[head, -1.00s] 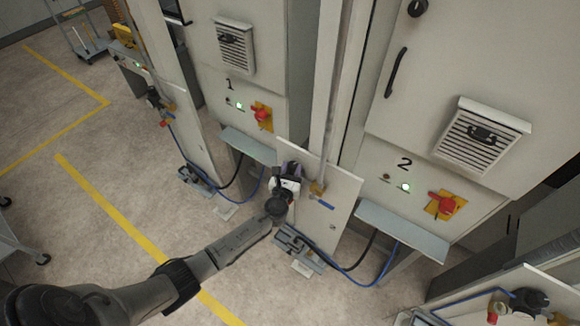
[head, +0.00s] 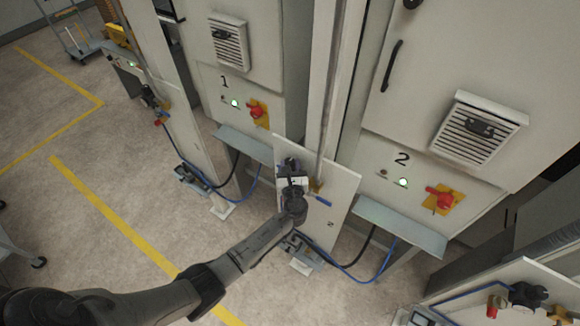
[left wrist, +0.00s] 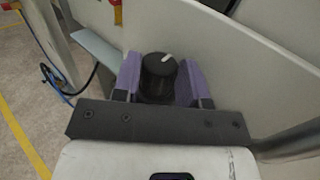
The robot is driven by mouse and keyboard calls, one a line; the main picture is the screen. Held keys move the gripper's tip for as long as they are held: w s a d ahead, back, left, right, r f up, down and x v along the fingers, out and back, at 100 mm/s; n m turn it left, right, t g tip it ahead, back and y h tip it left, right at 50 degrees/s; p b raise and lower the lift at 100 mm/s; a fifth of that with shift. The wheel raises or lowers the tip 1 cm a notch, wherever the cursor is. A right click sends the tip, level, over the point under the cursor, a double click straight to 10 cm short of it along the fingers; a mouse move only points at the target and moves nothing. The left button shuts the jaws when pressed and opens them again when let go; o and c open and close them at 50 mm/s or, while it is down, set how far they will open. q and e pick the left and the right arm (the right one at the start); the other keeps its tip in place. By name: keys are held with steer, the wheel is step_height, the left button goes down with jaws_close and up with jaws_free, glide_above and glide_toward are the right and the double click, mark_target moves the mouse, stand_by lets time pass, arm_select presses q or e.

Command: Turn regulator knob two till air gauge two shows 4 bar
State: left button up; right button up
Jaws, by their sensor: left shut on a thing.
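The regulator knob (left wrist: 159,75) is black and round with a white pointer mark; it sits between the two purple fingers of my left gripper (left wrist: 160,80) in the left wrist view. The gripper is shut on it. In the head view my left gripper (head: 292,172) is at the left part of a pale panel (head: 335,190) marked with a small 2, and it hides the knob there. The pointer mark is toward the upper right in the left wrist view. I cannot make out air gauge two or its reading in either view. My right gripper is not in view.
A blue-handled valve (head: 321,200) is just right of the gripper. A grey ledge (head: 400,227) and a red switch (head: 439,196) belong to cabinet 2. Blue and black hoses run low by the panel. The floor left of my arm is open.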

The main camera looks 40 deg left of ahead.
arm_select(q)
steer(key=o, duration=0.9)
steer(key=shift+b+v, duration=1.5)
steer(key=shift+v, duration=5.4)
steer(key=shift+r, duration=0.1)
